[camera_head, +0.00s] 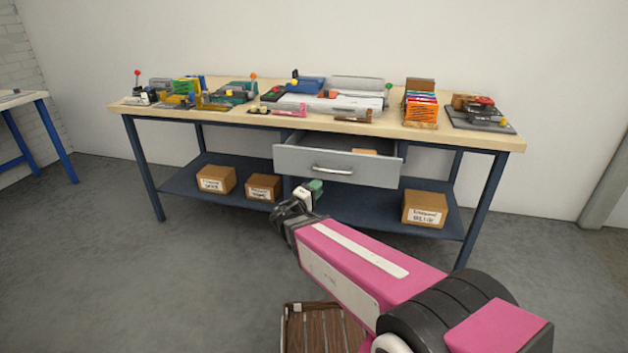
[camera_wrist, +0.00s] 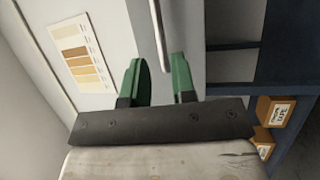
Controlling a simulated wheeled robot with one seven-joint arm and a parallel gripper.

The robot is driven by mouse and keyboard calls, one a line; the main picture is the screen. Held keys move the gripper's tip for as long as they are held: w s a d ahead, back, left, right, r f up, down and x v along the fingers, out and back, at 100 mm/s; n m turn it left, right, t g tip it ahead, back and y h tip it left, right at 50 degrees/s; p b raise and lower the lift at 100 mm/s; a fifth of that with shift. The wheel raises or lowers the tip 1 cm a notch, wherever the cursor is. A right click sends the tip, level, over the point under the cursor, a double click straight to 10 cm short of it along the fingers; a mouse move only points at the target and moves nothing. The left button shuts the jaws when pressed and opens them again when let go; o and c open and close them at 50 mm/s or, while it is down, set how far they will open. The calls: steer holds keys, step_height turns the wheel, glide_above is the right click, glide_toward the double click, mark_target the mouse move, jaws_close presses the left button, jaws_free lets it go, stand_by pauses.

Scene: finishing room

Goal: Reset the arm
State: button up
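My arm reaches from the lower right of the head view toward the workbench. My gripper (camera_head: 310,190) is in front of and below the grey drawer (camera_head: 300,163), near its handle (camera_head: 332,170). The drawer is pulled partly out under the bench top. In the wrist view my gripper's two green fingers (camera_wrist: 160,82) stand apart with nothing held between them. The metal handle (camera_wrist: 160,35) shows just beyond the fingertips. From these frames I cannot tell exactly how far the fingers are from the handle.
The workbench top (camera_head: 450,133) carries several tools, fixtures and a rack of coloured sheets (camera_head: 421,106). Cardboard boxes (camera_head: 425,209) stand on the lower shelf (camera_head: 350,210). A slatted wooden crate (camera_head: 318,325) is on the floor near me. A swatch card (camera_wrist: 77,55) shows in the wrist view.

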steer(key=s+d+f+m+g+y, duration=0.1)
steer(key=s+d+f+m+g, duration=0.35)
steer(key=d+f+g, duration=0.4)
steer(key=s+d+f+m+g+y, duration=0.3)
steer(key=s+f+m+g+y, duration=0.1)
steer(key=y, duration=0.8)
steer(key=s+f+g, duration=0.1)
steer(key=s+g, duration=0.1)
steer(key=shift+s+d+f, duration=0.35)
steer(key=shift+s+d, duration=0.05)
steer(key=shift+m+g, duration=0.25)
